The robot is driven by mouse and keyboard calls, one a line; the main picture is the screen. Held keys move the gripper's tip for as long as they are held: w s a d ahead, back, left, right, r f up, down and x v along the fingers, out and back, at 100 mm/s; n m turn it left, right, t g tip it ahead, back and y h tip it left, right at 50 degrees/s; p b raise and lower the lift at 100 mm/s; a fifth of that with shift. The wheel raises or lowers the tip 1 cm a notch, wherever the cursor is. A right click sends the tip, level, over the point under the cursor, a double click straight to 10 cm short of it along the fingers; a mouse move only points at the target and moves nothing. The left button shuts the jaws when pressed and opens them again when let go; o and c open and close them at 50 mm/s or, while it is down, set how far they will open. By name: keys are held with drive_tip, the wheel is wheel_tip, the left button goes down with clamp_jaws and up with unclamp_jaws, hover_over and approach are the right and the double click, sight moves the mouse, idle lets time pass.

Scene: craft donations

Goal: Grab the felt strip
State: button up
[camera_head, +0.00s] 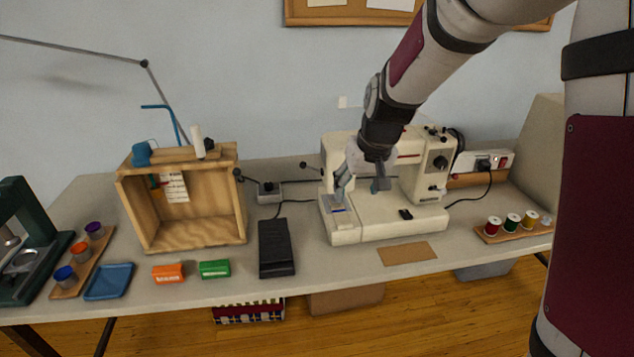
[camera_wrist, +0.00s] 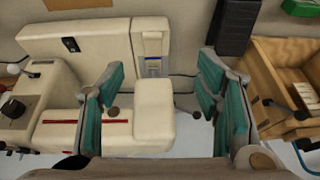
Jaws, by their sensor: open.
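A flat tan rectangle (camera_head: 408,253), which looks like the felt strip, lies on the table in front of the sewing machine. A small part of it shows at the top edge of the wrist view (camera_wrist: 78,3). I cannot tell its material for sure. My gripper (camera_head: 360,188) is open and empty, pointing down over the left end of the cream sewing machine (camera_head: 375,230), behind and left of the tan piece. In the wrist view, its teal-padded fingers (camera_wrist: 165,95) stand apart, with the machine's cream body (camera_wrist: 153,120) showing between them.
A black pedal (camera_head: 276,247) lies left of the machine, and a wooden crate (camera_head: 125,208) stands farther left. Green (camera_head: 215,268) and orange (camera_head: 168,273) blocks lie near the front edge. A spool rack (camera_head: 515,233) is at the right. Cords cross the table behind.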

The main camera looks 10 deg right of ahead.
approach(345, 224)
drive_tip(key=b+x, duration=0.1)
drive_tip(key=x, duration=0.6)
drive_tip(key=shift+s, duration=0.1)
drive_tip(key=shift+w+f, duration=0.3)
drive_tip(key=shift+f, duration=0.2)
drive_tip(key=shift+c, duration=0.5)
drive_tip(key=c, duration=0.7)
